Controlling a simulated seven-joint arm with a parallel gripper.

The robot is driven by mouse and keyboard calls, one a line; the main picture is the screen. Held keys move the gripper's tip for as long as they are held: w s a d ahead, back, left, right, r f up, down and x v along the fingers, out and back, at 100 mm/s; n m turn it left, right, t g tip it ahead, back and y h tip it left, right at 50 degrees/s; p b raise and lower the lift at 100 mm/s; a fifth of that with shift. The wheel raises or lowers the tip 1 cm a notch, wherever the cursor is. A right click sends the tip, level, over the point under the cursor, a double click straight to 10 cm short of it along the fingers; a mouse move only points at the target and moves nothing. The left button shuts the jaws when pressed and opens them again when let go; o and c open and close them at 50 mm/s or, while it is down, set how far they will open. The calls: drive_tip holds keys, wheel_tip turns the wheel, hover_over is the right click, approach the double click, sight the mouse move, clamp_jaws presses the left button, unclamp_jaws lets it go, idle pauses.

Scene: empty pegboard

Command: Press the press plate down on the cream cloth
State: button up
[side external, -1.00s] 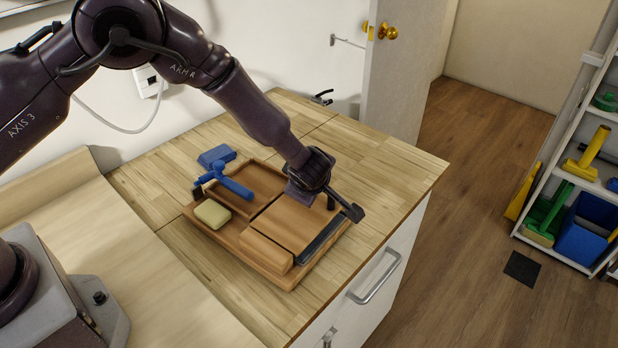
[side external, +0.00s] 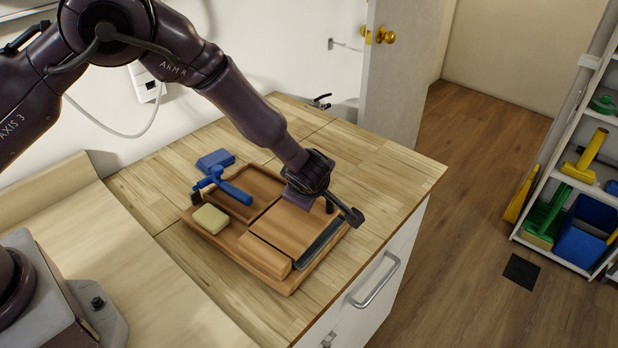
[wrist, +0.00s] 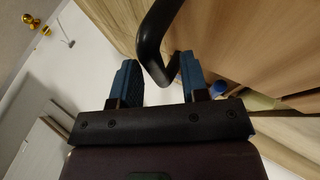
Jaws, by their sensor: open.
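A cream block-like piece (side external: 211,218), which appears to be the cream cloth, lies in the left part of a wooden tray (side external: 287,284). I cannot clearly identify the press plate. A flat brown board (side external: 292,225) lies in the tray beneath my gripper, with a wooden block (side external: 264,256) in front of it. My gripper (side external: 303,203) is low over the board, and my wrist partly hides the area. In the wrist view, the fingers (wrist: 160,68) are apart, with a black curved handle (wrist: 157,35) reaching between them, nearer the right finger. Contact cannot be told.
A blue handled tool (side external: 226,186) rests across the tray's left side, with a blue block (side external: 215,159) behind it. A black bar (side external: 320,242) runs along the tray's right side. Free worktop (side external: 385,165) lies right of the tray.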

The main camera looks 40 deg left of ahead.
drive_tip(key=v, duration=1.1)
drive_tip(key=shift+r, duration=0.1)
drive_tip(key=shift+c, duration=0.9)
drive_tip(key=a, duration=0.2)
drive_tip(key=w+a+n, duration=0.1)
drive_tip(key=shift+w+a+r, duration=0.1)
drive_tip(key=shift+w+r, duration=0.05)
drive_tip(key=shift+r, duration=0.25)
clamp_jaws()
wheel_tip(320, 180, up, 6)
drive_tip(key=n+g+h, duration=0.4)
drive_tip(key=n+h, duration=0.1)
drive_tip(key=n, duration=1.1)
hover_over(300, 220)
drive_tip(key=w+a, duration=0.1)
drive_tip(key=shift+t, duration=0.3)
drive_tip(key=x, duration=1.3)
drive_tip(key=shift+f, duration=0.2)
